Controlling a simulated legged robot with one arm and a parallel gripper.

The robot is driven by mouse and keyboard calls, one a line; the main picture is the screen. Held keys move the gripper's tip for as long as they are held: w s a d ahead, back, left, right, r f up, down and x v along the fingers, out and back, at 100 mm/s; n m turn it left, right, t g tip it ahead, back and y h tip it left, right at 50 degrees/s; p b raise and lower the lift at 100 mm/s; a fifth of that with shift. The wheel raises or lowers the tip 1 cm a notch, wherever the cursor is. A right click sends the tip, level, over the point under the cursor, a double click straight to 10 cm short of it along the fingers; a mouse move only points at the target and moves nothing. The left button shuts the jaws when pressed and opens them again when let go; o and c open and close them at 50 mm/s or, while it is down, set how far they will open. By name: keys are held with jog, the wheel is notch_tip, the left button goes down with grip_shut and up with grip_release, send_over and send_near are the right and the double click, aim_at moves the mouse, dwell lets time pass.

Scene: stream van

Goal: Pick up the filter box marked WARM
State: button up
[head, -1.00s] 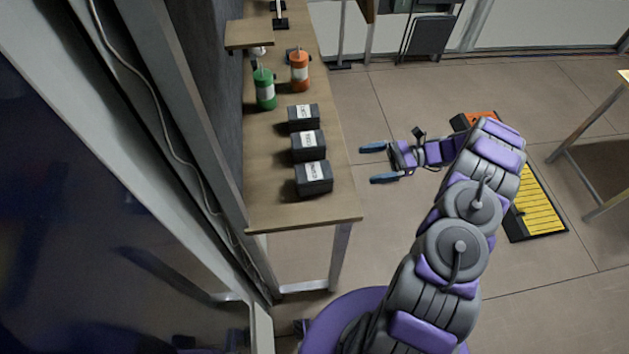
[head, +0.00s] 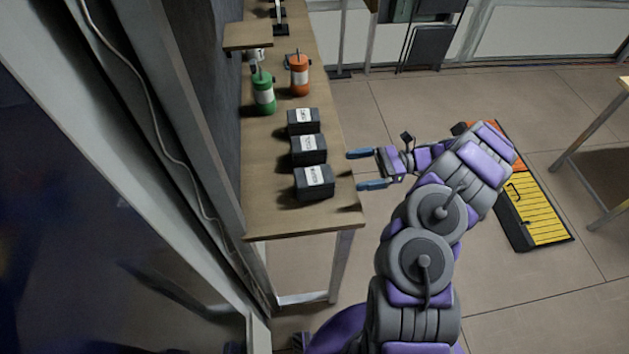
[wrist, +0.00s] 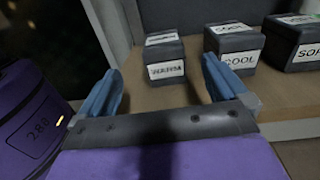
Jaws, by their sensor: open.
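The filter box marked WARM (wrist: 165,60) is a dark grey box with white labels, upright on the wooden bench. In the wrist view it shows ahead, between my gripper's two blue fingers (wrist: 160,78). In the head view it appears to be the nearest box (head: 314,184) of a row of three; the lettering there is too small to read surely. My gripper (head: 358,170) is open and empty at the bench's right edge, to the right of the boxes and apart from them.
The COOL box (wrist: 236,48) and a box whose label starts with SOF (wrist: 292,44) stand to the right of WARM. A green bottle (head: 263,93) and an orange bottle (head: 299,75) stand farther along the bench (head: 290,222). A wall borders its left side.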

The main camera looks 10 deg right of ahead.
aim_at(314, 175)
jog(key=a+b, duration=0.1)
jog(key=a, duration=0.6)
jog(key=shift+s+a, duration=0.15)
jog(key=shift+s, duration=0.05)
jog(key=shift+w+a+b, duration=0.15)
jog(key=shift+a+b, duration=1.1)
jog(key=shift+a, duration=1.45)
jog(key=c, duration=1.2)
jog(key=shift+r, duration=0.1)
